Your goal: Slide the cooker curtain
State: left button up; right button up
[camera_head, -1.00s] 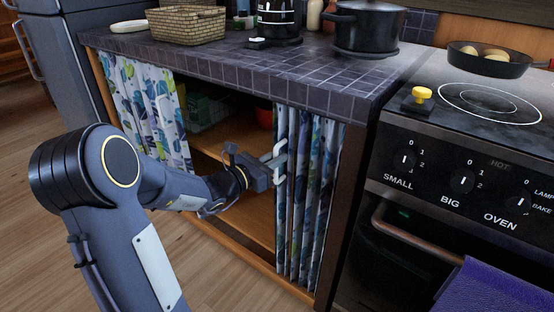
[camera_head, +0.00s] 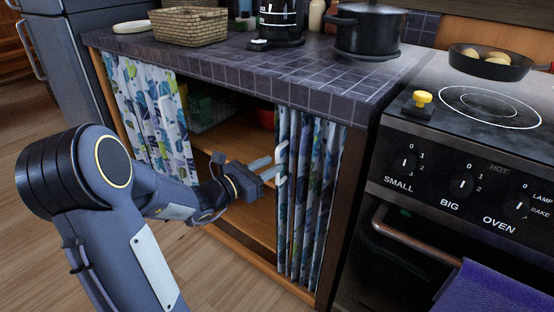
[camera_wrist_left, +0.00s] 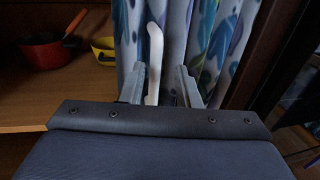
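The cooker curtain, patterned in blue, green and white, hangs in two parts under the tiled counter. The right part (camera_head: 310,200) is bunched at the right end of the opening; it also fills the middle of the left wrist view (camera_wrist_left: 205,40). The left part (camera_head: 150,110) hangs at the left end. A white handle (camera_wrist_left: 153,60) stands upright at the right part's left edge. My left gripper (camera_head: 277,168) is at this handle. In the left wrist view its fingers (camera_wrist_left: 162,85) are apart, with the handle between them, closer to the left finger. My right gripper is out of view.
Between the curtain parts is an open wooden shelf (camera_head: 235,142) with a green basket (camera_head: 208,112) and a red pot (camera_wrist_left: 42,52). The counter (camera_head: 240,55) juts above. The stove (camera_head: 450,150) stands close on the right.

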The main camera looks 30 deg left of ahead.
pick_arm(q)
jog(key=v, duration=0.4)
jog(key=shift+p, duration=0.3)
jog(key=shift+d, duration=0.1)
